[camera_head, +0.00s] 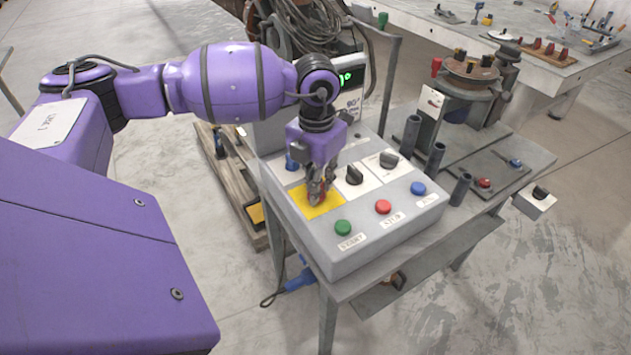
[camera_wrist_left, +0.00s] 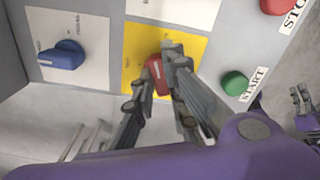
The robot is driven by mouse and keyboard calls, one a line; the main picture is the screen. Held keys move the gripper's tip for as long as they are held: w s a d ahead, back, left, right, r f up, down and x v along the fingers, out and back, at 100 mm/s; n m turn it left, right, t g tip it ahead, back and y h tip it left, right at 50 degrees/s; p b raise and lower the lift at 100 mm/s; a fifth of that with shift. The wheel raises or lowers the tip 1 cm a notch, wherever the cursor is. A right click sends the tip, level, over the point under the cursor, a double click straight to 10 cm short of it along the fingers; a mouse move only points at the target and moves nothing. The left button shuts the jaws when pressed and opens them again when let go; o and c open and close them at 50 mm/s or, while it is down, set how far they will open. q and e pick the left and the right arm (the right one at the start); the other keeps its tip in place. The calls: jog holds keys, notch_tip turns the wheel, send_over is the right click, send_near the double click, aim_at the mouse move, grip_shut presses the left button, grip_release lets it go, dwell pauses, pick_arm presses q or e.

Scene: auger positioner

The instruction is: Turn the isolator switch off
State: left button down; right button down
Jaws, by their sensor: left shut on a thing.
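The isolator switch is a red knob (camera_wrist_left: 157,76) on a yellow plate (camera_head: 318,206) on the grey control box. My left gripper (camera_head: 318,190) reaches down from above onto this plate. In the left wrist view my left gripper (camera_wrist_left: 160,85) has its two fingers on either side of the red knob and is shut on it. The fingers hide part of the knob, so its exact angle is hard to read. At the right edge of the left wrist view, a grey jointed part like my right gripper (camera_wrist_left: 301,102) shows small and partly.
The control box (camera_head: 350,263) also carries a blue knob (camera_wrist_left: 62,55), black knobs (camera_head: 354,175), a green START button (camera_head: 342,227), a red button (camera_head: 383,207) and a blue button (camera_head: 418,188). Upright dark tubes (camera_head: 435,159) stand right of the box.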

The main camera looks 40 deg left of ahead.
pick_arm(q)
jog(key=n+p, duration=0.1)
jog(key=n, duration=0.2)
jog(key=shift+r+n, duration=0.15)
jog(key=shift+n, duration=0.25)
jog(key=n+p, duration=0.1)
jog(key=n, duration=0.3)
jog(key=shift+n, duration=0.3)
jog(key=n+p, duration=0.2)
jog(key=n, duration=0.1)
jog(key=shift+n, duration=0.3)
jog(key=shift+n+p, duration=0.35)
jog(key=shift+n, duration=0.15)
pick_arm(e)
jog(key=shift+t, duration=0.3)
jog(key=r, duration=0.1)
jog(key=w+r, duration=0.1)
jog(key=r, duration=0.3)
jog(key=shift+w+a, duration=0.25)
jog(key=shift+w, duration=0.15)
pick_arm(q)
jog(key=shift+n, duration=0.3)
pick_arm(e)
jog(key=shift+s, duration=0.1)
pick_arm(q)
jog(key=c, duration=1.8)
grip_release()
jog(key=shift+o, duration=0.2)
pick_arm(e)
jog(key=shift+s, duration=0.1)
